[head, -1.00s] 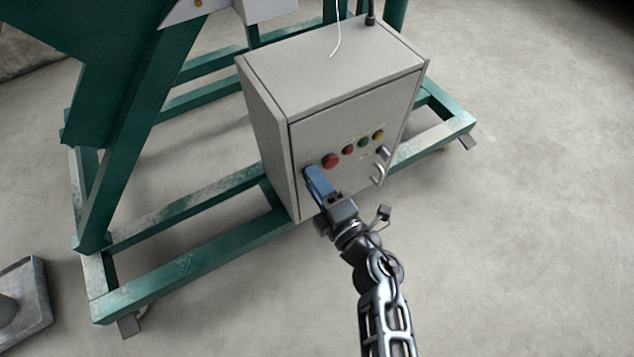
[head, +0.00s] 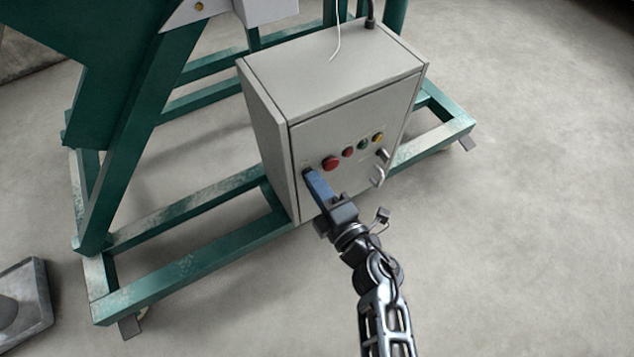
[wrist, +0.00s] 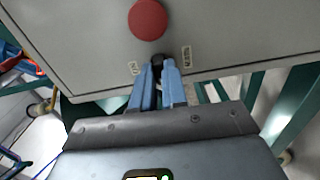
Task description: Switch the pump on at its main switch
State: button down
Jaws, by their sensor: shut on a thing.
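The pump's control box (head: 345,115) is a grey cabinet on a green frame. Its main switch is a small black knob (wrist: 157,60) near the panel's edge, between two small labels in the wrist view. My gripper (head: 309,176) has blue fingers, which also show in the wrist view (wrist: 158,72). The fingers are shut on the black knob, one on each side. The fingers hide most of the knob, and I cannot tell which label it points to.
A large red button (wrist: 148,19) sits close to the knob. A green frame (head: 190,260) runs below the box. The floor to the right is clear.

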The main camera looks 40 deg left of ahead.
jog(key=shift+m+p, duration=4.5)
jog(key=shift+m, duration=4.2)
jog(key=c, duration=1.2)
grip_release()
jog(key=shift+o, duration=0.2)
jog(key=p+v, duration=0.3)
jog(key=v, duration=0.5)
jog(key=shift+p, duration=0.3)
